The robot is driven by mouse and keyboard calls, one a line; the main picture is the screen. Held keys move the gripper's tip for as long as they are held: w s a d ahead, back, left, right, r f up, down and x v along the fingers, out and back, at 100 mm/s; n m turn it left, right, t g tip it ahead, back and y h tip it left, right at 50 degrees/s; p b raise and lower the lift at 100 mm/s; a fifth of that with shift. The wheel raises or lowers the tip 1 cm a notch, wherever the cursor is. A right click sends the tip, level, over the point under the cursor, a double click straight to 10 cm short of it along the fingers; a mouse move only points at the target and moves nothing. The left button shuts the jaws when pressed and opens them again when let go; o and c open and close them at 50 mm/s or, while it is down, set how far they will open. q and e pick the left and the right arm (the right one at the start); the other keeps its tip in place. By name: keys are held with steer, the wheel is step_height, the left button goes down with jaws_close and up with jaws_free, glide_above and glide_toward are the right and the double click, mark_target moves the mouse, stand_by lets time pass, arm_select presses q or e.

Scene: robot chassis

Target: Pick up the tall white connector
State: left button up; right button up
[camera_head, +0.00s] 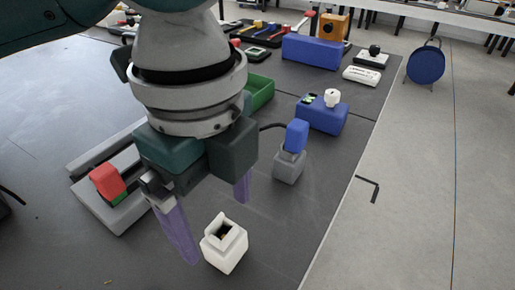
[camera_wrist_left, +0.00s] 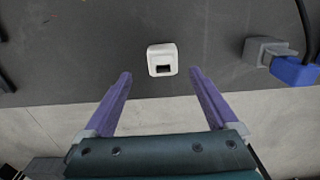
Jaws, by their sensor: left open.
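The tall white connector (camera_head: 224,250) stands upright on the dark table, near the bottom middle of the head view, with a dark opening in its top. It also shows in the left wrist view (camera_wrist_left: 162,53), just ahead of the fingertips and between their lines. My left gripper (camera_head: 217,232) points down with its two purple fingers spread, empty. In the head view one finger shows left of the connector and the other behind it. In the left wrist view a gap shows between the fingers (camera_wrist_left: 160,74) and the connector. My right gripper is not in view.
A grey connector with a blue plug (camera_head: 296,136) and cable stands to the right. A blue box (camera_head: 322,117) with a white part and a green tray (camera_head: 260,92) are behind. A grey fixture with a red block (camera_head: 107,181) lies left. The table's right edge is close.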

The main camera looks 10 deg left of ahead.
mark_target(223, 237)
arm_select(q)
steer(key=f+b, duration=0.2)
steer(key=f, duration=0.5)
steer(key=shift+w, duration=0.2)
steer(key=c, duration=1.5)
steer(key=shift+o, duration=0.2)
steer(key=shift+r, duration=0.15)
